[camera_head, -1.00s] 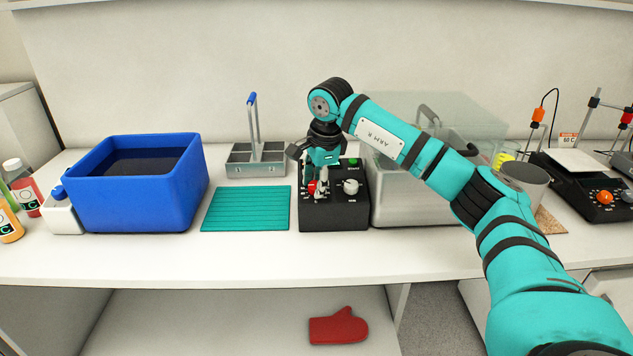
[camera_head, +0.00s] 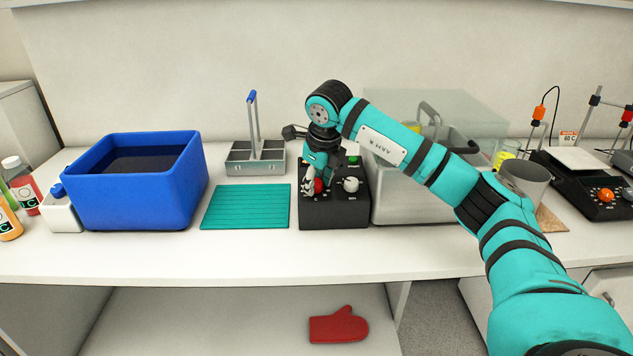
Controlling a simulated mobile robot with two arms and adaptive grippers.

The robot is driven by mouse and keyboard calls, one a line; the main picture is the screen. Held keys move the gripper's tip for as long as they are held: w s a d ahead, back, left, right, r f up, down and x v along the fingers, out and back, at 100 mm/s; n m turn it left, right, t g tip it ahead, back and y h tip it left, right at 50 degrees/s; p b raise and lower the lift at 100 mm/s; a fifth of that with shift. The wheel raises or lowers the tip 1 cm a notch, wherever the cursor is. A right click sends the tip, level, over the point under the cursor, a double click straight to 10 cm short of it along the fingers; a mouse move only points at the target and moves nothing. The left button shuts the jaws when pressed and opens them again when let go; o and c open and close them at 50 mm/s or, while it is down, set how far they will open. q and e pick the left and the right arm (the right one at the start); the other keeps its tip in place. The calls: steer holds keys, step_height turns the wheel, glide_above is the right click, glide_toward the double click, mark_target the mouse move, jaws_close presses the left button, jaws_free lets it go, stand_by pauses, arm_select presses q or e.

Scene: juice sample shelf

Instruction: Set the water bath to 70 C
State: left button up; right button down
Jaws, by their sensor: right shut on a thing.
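The water bath (camera_head: 415,209) is a grey metal tank with a clear lid, standing right of centre on the bench. Its black control box (camera_head: 335,213) stands against its left side, with a red knob (camera_head: 319,186), a white knob (camera_head: 351,184) and a green button (camera_head: 352,160) on top. My right gripper (camera_head: 313,187) points down over the box and is shut on the red knob, partly hiding it. The dial marks are too small to read. My left gripper is out of view.
A teal ribbed mat (camera_head: 246,207) lies left of the control box, with a grey divided carrier (camera_head: 256,160) behind it. A blue tub (camera_head: 135,190) of dark liquid stands further left. A red mitt (camera_head: 338,326) lies on the lower shelf.

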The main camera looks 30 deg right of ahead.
steer(key=m, duration=0.5)
steer(key=shift+a+m+h+b, duration=0.1)
steer(key=shift+m+h+b, duration=0.2)
steer(key=shift+b, duration=0.1)
steer(key=m, duration=0.5)
steer(key=shift+r+h+b, duration=0.1)
steer(key=shift+h+b, duration=0.2)
steer(key=shift+b, duration=0.1)
steer(key=shift+m, duration=0.4)
steer(key=c, duration=0.9)
jaws_free()
steer(key=shift+c, duration=0.2)
steer(key=v, duration=1.2)
